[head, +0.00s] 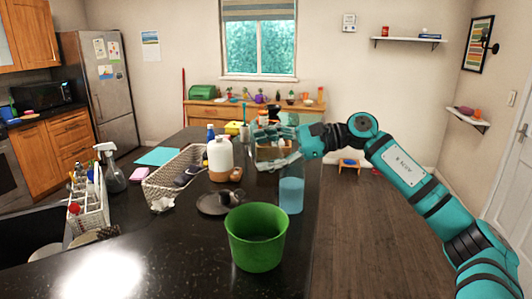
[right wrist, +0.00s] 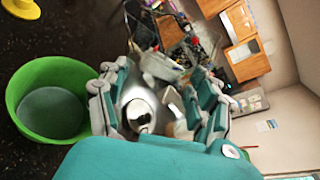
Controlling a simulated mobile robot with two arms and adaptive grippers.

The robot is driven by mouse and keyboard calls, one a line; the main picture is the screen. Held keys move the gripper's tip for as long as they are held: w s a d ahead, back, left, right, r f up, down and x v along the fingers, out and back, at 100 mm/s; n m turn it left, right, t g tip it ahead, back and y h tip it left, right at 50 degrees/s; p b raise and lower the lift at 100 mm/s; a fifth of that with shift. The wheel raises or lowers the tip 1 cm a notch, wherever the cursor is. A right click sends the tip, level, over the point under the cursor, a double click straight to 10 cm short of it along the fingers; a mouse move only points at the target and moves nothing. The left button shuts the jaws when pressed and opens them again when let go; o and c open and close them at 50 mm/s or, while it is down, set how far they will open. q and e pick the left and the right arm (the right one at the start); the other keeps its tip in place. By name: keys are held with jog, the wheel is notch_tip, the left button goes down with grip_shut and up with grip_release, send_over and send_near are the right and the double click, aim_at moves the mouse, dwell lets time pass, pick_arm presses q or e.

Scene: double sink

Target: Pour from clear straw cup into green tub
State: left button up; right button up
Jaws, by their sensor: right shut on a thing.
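The clear straw cup (head: 291,193) is upright behind the green tub, at the right edge of the dark counter, with blue in its lower part. My right gripper (head: 272,147) is at its upper part, shut on it. I cannot tell whether its base touches the counter, and its straw is not clear to see. In the right wrist view clear, shiny shapes show between the fingers (right wrist: 158,108). The green tub (head: 257,257) stands open in front of the cup; it also shows in the right wrist view (right wrist: 38,128), left of the fingers. My left gripper is not in view.
A dark lid with a knob (head: 219,204) lies left of the cup, close behind the tub. A white bottle (head: 220,157) and a wire basket (head: 155,185) stand farther back. A caddy (head: 91,205) and spray bottle (head: 113,174) are at left. The counter left of the tub is clear.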

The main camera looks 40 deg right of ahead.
aim_at(270, 130)
jog(key=shift+r+m+y, duration=0.5)
jog(key=shift+r+m, duration=0.45)
jog(key=shift+m, duration=0.15)
notch_tip(270, 130, up, 3)
jog(key=m+y, duration=0.2)
jog(key=m, duration=0.2)
jog(key=shift+t+p, duration=0.35)
jog(key=shift+t, duration=0.05)
